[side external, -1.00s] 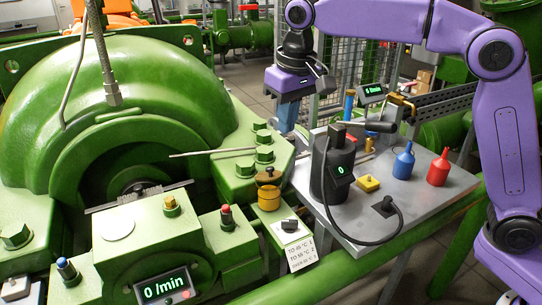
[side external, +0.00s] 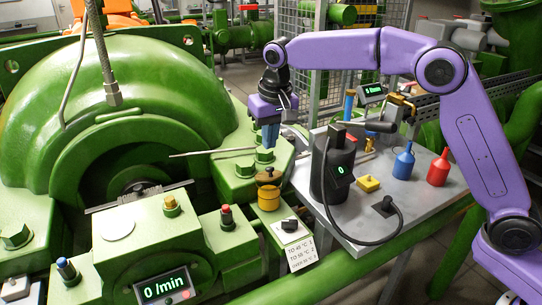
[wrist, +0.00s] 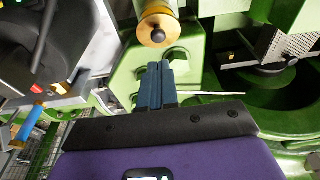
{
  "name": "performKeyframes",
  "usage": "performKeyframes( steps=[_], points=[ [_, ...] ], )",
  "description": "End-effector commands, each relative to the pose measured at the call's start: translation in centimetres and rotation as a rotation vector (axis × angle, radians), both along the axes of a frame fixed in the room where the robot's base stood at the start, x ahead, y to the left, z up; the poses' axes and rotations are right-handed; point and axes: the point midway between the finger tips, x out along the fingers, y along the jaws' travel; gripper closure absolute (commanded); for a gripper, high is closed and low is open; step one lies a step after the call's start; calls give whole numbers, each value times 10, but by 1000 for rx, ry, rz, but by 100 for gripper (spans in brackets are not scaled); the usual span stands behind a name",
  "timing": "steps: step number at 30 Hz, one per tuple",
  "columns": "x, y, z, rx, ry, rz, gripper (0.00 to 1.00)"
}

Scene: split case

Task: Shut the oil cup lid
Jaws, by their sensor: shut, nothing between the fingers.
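The oil cup (side external: 269,199) is a small yellow cylinder on the green housing, just right of centre in the side view. Its brass-coloured lid (side external: 268,177) with a dark knob is at its top; I cannot tell whether it is fully seated. In the wrist view the round lid (wrist: 157,30) and knob show at top centre, with part of the yellow cup above. My gripper (side external: 267,145) points down with its blue fingers together and empty. It is above and slightly behind the cup, apart from the lid. The closed fingertips (wrist: 160,66) show just below the lid in the wrist view.
Large green bolts (side external: 246,166) and a thin rod (side external: 212,152) are close to the gripper.

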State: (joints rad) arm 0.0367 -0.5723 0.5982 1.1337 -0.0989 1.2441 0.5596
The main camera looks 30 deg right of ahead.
Motion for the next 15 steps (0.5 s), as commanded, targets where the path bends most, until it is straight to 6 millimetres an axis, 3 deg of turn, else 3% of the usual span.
performKeyframes(
  steps=[6,15],
  points=[
    [-5,0,-33,-1,3,1,100],
    [-8,1,-47,0,0,0,100]
  ],
)
